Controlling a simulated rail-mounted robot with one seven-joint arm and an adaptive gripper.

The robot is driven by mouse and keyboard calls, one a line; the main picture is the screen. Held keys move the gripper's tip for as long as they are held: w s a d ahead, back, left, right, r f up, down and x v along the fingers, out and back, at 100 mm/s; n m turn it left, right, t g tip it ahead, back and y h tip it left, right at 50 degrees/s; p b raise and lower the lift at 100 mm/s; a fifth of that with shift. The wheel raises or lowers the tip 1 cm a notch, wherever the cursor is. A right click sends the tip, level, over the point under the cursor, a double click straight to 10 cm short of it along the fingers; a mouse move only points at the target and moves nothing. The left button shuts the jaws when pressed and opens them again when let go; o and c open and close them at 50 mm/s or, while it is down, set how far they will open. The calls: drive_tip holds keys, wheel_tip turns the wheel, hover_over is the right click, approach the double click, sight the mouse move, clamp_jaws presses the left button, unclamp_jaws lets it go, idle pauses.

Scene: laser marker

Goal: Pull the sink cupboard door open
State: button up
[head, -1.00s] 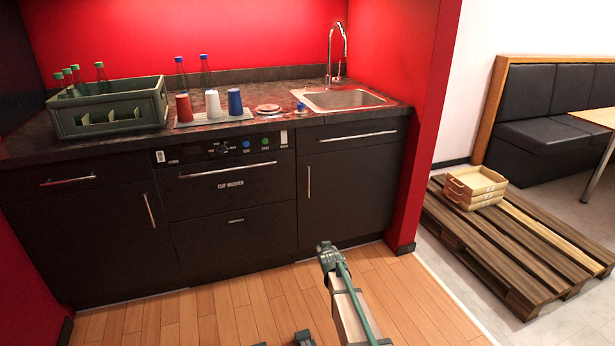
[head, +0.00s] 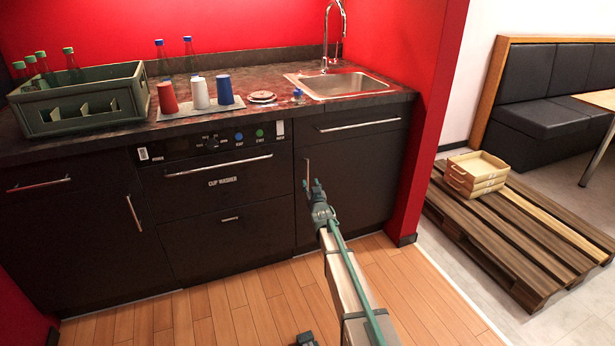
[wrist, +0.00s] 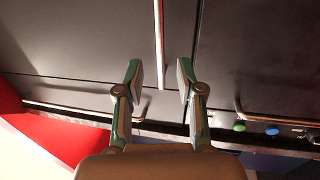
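The sink cupboard door (head: 355,185) is a black panel below the sink, and it is shut. Its thin vertical bar handle (head: 307,168) is near the door's left edge; my gripper partly covers its lower part in the head view. My gripper (head: 314,185) is in front of this handle. In the wrist view, my gripper (wrist: 160,75) is open, with its two fingers apart. The handle (wrist: 159,40) runs down the picture, and its end lies between the fingertips. I cannot tell how much depth separates the fingers from the bar.
Left of the door is the cup washer front (head: 225,190) with its horizontal handle. A drawer handle (head: 360,125) sits above the door. A red wall (head: 425,120) stands close at right.

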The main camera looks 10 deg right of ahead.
drive_tip(key=w, duration=0.7)
drive_tip(key=shift+w+a, duration=0.15)
drive_tip(key=shift+w, duration=0.25)
clamp_jaws()
drive_tip(key=shift+s, duration=0.1)
